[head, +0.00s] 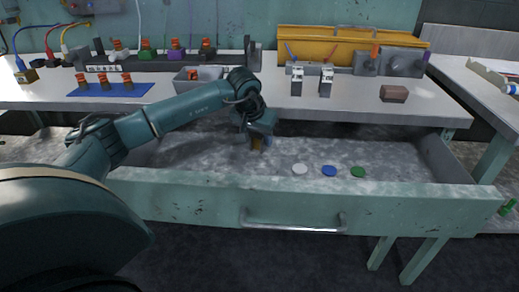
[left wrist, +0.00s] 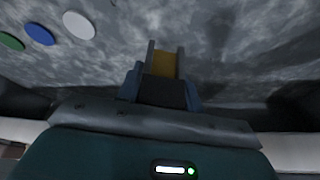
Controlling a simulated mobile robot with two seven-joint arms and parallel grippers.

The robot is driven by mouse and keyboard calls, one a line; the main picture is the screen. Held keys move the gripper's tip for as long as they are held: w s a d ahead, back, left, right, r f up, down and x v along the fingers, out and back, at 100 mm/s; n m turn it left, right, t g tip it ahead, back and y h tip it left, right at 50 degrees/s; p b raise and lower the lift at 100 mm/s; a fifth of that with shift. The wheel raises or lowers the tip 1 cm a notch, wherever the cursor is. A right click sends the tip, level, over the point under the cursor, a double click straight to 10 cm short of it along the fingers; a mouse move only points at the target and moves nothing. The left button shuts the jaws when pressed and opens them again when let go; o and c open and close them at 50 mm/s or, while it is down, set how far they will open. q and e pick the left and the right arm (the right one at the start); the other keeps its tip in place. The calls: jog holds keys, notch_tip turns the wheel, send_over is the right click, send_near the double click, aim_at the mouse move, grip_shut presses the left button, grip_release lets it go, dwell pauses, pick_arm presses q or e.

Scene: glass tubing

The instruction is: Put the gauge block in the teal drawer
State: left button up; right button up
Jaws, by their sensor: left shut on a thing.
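The teal drawer (head: 170,200) is pulled open below the bench, its speckled grey floor in view. My left gripper (head: 258,140) reaches down into the drawer, left of the discs. It is shut on the gauge block, an ochre block (left wrist: 165,65) that shows between the fingers in the left wrist view. In the head view the gripper hides most of the block. I cannot tell whether the block touches the drawer floor. My right gripper is not in view.
A white disc (head: 300,169), a blue disc (head: 329,171) and a green disc (head: 357,172) lie in the drawer. The bench top (head: 350,108) overhangs its back. A brown block (head: 394,93) and a grey bin (head: 197,75) stand on the bench. The drawer's right side is clear.

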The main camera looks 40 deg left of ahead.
aim_at(259, 148)
pick_arm(q)
notch_tip(259, 148, down, 4)
jog(key=shift+r+b, duration=0.2)
jog(key=shift+b, duration=0.1)
jog(key=shift+f, duration=0.15)
jog(key=o, duration=1)
jog(key=shift+o, duration=0.2)
